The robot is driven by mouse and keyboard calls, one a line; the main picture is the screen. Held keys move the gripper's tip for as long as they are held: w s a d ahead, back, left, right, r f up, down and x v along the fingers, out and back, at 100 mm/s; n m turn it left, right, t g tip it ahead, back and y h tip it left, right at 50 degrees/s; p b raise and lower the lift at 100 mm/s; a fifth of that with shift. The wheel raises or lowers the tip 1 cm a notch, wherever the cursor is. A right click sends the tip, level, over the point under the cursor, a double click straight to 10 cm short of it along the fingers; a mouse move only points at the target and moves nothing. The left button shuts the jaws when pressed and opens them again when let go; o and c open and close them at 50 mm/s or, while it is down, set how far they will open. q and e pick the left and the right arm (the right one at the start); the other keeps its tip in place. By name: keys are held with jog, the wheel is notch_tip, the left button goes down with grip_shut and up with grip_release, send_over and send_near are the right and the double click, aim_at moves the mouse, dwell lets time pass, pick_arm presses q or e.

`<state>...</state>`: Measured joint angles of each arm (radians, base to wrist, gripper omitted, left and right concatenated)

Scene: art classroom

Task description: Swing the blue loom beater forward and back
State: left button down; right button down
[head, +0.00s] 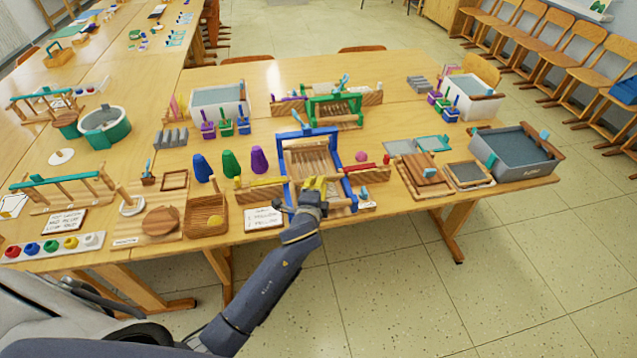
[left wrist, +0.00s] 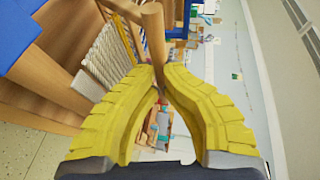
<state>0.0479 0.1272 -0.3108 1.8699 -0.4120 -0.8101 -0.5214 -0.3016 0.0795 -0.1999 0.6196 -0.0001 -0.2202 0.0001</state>
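The blue loom beater (head: 308,133) stands upright on the near loom at the table's front edge, with a blue top bar and two blue posts around pale threads. My left gripper (head: 316,184), with yellow fingers, is in front of the loom, low between the posts. In the left wrist view its fingertips (left wrist: 163,88) close around the end of a thin wooden bar (left wrist: 153,35). Blue frame (left wrist: 42,42) and pale threads (left wrist: 103,62) show at the left of that view. Which loom part the bar belongs to is unclear. My right gripper is not in view.
A green loom (head: 334,108) stands behind. Blue, green and purple cones (head: 230,163) and a wooden basket (head: 206,215) are to the left. A pink ball (head: 361,156), wooden frames (head: 424,178) and a grey bin (head: 513,153) are to the right.

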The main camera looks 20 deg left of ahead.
pick_arm(q)
jog(key=c, duration=1.5)
grip_release()
jog(key=shift+f, duration=0.45)
jog(key=shift+o, duration=0.5)
jog(key=shift+r, duration=0.15)
jog(key=v, duration=1.2)
jog(key=shift+a, duration=0.1)
